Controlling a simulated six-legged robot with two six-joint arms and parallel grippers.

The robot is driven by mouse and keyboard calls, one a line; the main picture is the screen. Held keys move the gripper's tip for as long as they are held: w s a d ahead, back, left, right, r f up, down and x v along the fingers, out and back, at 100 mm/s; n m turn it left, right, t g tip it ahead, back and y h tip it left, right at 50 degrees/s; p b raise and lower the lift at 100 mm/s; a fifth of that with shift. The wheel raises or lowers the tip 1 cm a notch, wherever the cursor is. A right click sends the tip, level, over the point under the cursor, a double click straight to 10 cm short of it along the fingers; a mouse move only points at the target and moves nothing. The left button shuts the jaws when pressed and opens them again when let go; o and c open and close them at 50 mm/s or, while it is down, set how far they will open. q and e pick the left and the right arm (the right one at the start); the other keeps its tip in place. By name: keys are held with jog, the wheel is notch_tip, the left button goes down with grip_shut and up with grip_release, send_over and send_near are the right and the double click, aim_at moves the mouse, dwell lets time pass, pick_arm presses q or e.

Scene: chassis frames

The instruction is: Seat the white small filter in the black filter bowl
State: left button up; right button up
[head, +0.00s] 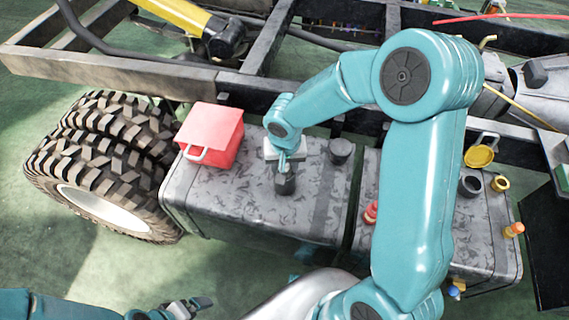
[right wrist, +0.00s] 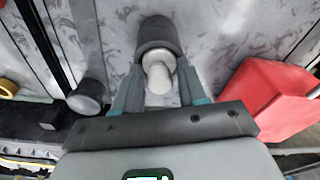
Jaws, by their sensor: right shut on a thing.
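The black filter bowl (head: 285,184) stands on the grey tank top in the head view, just below my right gripper. It also shows in the right wrist view (right wrist: 157,32). The white small filter (right wrist: 159,74) is between the fingers of my right gripper (right wrist: 160,97), which is shut on it. The filter's far end lines up with the bowl's mouth; I cannot tell how far it is inside. In the head view the right gripper (head: 285,162) hides most of the filter. My left gripper (head: 190,307) is low at the left, away from the tank; its jaw opening is unclear.
A red box (head: 211,135) with a handle stands left of the bowl. A dark cylinder (head: 340,151) stands to its right. A dark cup (head: 470,185), yellow parts (head: 480,156) and a red bottle (head: 371,212) are farther right.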

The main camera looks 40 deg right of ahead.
jog(key=o, duration=1.1)
jog(key=shift+r, duration=0.1)
jog(key=shift+c, duration=0.2)
jog(key=shift+w, duration=0.1)
notch_tip(320, 180, up, 11)
jog(key=s+p, duration=0.1)
jog(key=p, duration=0.1)
jog(key=s+a+f+n+y, duration=0.1)
jog(key=a+f, duration=0.2)
jog(key=f, duration=0.2)
jog(key=s+a+f+n+y, duration=0.1)
jog(key=s+a+f, duration=0.1)
jog(key=a+f, duration=0.2)
jog(key=s+a+f+n+g+y, duration=0.1)
jog(key=a+f, duration=0.3)
jog(key=f, duration=0.4)
jog(key=shift+s+a+f+y, duration=0.1)
jog(key=shift+s+a+y, duration=0.1)
jog(key=shift+s+y, duration=0.45)
jog(key=s+a+f+n, duration=0.1)
jog(key=s+a+f, duration=0.2)
jog(key=s+f, duration=0.5)
jog(key=shift+s+a+f, duration=0.2)
jog(key=shift+s+f, duration=0.1)
jog(key=shift+f, duration=0.15)
